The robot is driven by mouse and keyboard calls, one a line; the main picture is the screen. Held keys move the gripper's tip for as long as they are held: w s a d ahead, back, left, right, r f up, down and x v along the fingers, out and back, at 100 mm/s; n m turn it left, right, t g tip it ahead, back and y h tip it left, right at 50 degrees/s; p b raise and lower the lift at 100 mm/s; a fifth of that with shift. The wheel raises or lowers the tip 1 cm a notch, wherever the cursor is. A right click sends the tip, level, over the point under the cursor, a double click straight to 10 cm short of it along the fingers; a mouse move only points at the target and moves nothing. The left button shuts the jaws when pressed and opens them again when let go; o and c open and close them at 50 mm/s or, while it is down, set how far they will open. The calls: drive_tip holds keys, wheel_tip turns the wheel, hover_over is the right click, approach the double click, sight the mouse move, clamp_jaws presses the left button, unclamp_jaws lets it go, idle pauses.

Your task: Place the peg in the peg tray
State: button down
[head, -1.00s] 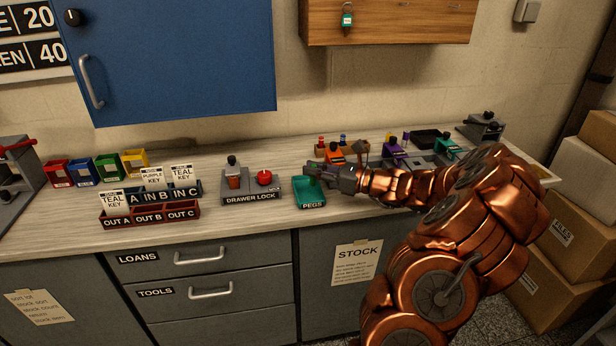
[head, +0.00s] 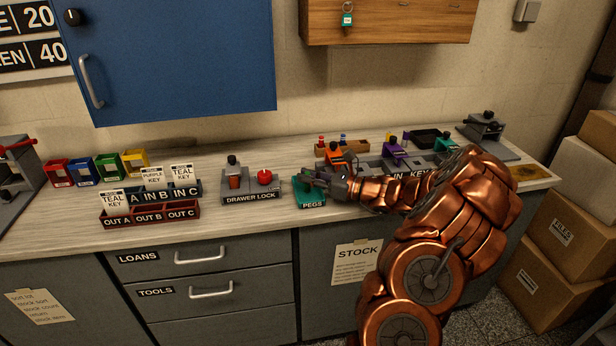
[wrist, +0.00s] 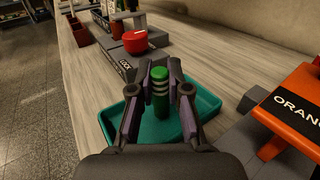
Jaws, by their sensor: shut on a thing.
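My gripper (head: 318,178) is over the teal peg tray (head: 308,199), labelled PEGS, in the head view. The tray also shows in the wrist view (wrist: 208,103), around and below the fingers. I cannot tell whether the peg's lower end touches the tray floor. In the head view the peg is hard to make out at the fingers.
The drawer lock block (head: 250,192) with a red knob stands just left of the tray. An orange key holder (wrist: 300,100) stands to the right. Behind it is a wooden block with coloured pegs (head: 343,147). Bare worktop (head: 240,233) lies in front of the drawer lock.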

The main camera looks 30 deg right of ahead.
drive_tip(key=shift+f, duration=0.15)
drive_tip(key=c, duration=1.1)
unclamp_jaws()
drive_tip(key=shift+c, duration=0.2)
